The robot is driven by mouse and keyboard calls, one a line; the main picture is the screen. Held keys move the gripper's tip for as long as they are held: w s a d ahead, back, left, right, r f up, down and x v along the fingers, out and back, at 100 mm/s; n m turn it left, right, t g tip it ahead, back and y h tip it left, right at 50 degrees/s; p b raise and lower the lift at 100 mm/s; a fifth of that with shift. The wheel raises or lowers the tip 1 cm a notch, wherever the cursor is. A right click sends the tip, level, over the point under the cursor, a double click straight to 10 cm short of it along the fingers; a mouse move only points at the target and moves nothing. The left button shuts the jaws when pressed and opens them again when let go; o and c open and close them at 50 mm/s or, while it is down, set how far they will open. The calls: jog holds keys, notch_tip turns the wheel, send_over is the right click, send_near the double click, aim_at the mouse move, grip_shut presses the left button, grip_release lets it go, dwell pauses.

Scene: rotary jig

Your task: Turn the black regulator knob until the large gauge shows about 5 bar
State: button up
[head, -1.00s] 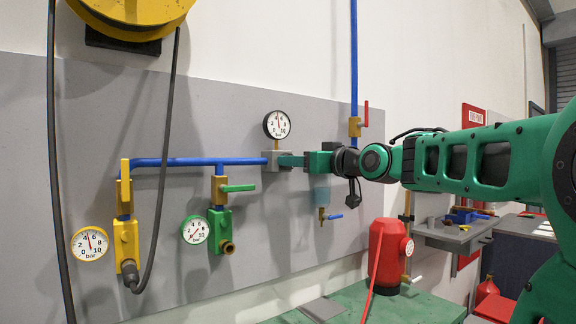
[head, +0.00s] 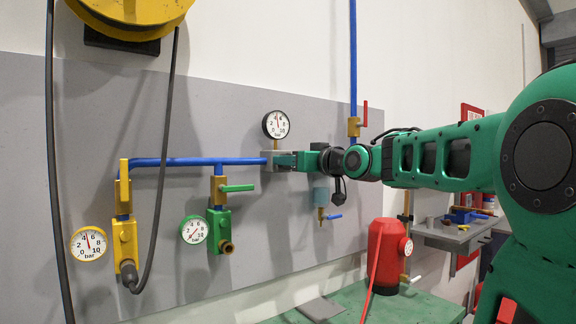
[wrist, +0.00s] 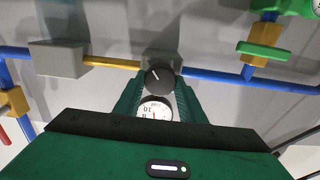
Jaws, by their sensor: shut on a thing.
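The large gauge (head: 276,124), white with a black rim, stands above the grey regulator body (head: 268,154) at the end of the blue pipe. Its needle points nearly straight up; its exact reading is too small to tell. In the wrist view the black regulator knob (wrist: 159,77) with a white mark line sits between the fingers of my gripper (wrist: 158,88), which is shut on it. Part of the gauge face (wrist: 155,107) shows behind the gripper there. In the head view my gripper (head: 287,161) reaches the regulator from the right and hides the knob.
A yellow-rimmed gauge (head: 89,244) and a green-rimmed gauge (head: 194,230) hang lower left beside yellow and green valves. A blue pipe (head: 353,60) with a red-handled valve (head: 365,113) rises at the right. A red tank (head: 386,255) stands on the green bench below.

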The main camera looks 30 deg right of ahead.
jog(key=shift+m, duration=0.9)
jog(key=o, duration=1)
jog(key=shift+o, duration=0.2)
jog(key=shift+s, duration=0.15)
jog(key=s, duration=1)
jog(key=shift+s+d, duration=0.2)
jog(key=shift+f, duration=0.1)
